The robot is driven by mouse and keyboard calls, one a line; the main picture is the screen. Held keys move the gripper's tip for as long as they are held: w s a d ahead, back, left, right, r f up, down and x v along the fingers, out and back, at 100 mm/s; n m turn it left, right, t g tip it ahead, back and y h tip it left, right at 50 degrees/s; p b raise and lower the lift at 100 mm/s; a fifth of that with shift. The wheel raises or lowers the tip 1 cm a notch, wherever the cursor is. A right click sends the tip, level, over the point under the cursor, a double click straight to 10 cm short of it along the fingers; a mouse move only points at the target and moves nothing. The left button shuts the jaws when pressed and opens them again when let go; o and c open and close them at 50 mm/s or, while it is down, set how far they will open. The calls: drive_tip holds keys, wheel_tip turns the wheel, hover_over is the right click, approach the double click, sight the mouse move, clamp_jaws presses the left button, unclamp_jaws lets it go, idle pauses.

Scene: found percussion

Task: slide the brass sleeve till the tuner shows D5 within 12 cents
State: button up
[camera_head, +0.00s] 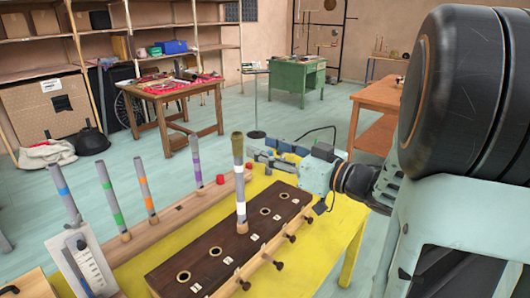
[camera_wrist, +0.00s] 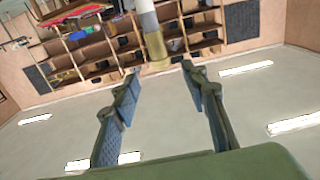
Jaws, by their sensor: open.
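The brass sleeve (camera_head: 238,143) caps the top of a grey pipe (camera_head: 240,182) with a white band. The pipe stands upright in the dark wooden chest (camera_head: 212,252). My gripper (camera_head: 262,157) is open, just right of the pipe near its top, and looks apart from it. In the wrist view the sleeve (camera_wrist: 156,48) shows beyond the gap between the open fingers (camera_wrist: 160,75), with nothing between the pads. I cannot make out a tuner reading in either view.
Several colour-banded pipes (camera_head: 145,185) stand in a wooden rack at left. A white scale board (camera_head: 90,265) leans at the lower left. The chest has several empty holes and front knobs (camera_head: 278,265). The yellow table (camera_head: 335,225) has bare room at right.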

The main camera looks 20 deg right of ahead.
sight(241, 142)
drive_tip(key=x, duration=0.9)
drive_tip(key=shift+w+a, duration=0.15)
clamp_jaws()
drive_tip(key=shift+f, duration=0.45)
drive_tip(key=shift+c, duration=0.3)
unclamp_jaws()
